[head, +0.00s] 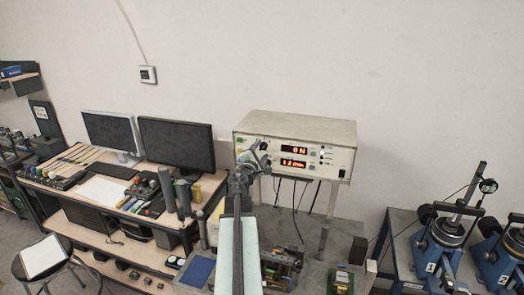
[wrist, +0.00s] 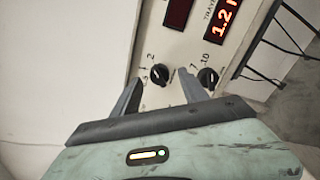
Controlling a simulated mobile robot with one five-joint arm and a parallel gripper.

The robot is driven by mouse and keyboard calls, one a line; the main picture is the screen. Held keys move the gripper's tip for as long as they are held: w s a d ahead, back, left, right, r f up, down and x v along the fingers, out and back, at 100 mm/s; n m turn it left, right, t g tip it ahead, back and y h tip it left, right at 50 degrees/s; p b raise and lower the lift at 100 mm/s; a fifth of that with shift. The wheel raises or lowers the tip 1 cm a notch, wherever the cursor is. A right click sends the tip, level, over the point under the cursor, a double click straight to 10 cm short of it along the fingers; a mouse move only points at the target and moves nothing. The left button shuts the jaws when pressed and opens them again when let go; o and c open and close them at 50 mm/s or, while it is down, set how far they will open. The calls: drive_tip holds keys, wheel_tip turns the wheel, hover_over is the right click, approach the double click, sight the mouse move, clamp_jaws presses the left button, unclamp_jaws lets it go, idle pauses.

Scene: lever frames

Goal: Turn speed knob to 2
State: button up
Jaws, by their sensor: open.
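The control box (head: 290,124) stands against the wall with two red displays on its front. In the wrist view its pale panel (wrist: 178,38) carries two black knobs. The left knob (wrist: 160,74) has digits around it, including a 2 at its upper left. The right knob (wrist: 208,77) is marked 7 and 10. No word naming the speed knob is readable. My gripper (wrist: 160,79) is open, with one finger on each side of the left knob in the picture. I cannot tell whether the fingers touch it. In the head view my gripper (head: 250,160) hides the panel's lower left.
The lower display (head: 294,163) reads about 1.2 and the upper one (head: 294,150) shows 0 N. Cables (head: 296,205) hang below the box. A desk with two monitors (head: 177,145) is at left, and blue machines (head: 440,250) are at right.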

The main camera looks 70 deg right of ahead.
drive_tip(key=a, duration=0.5)
drive_tip(key=shift+s+a, duration=0.15)
drive_tip(key=shift+a, duration=0.25)
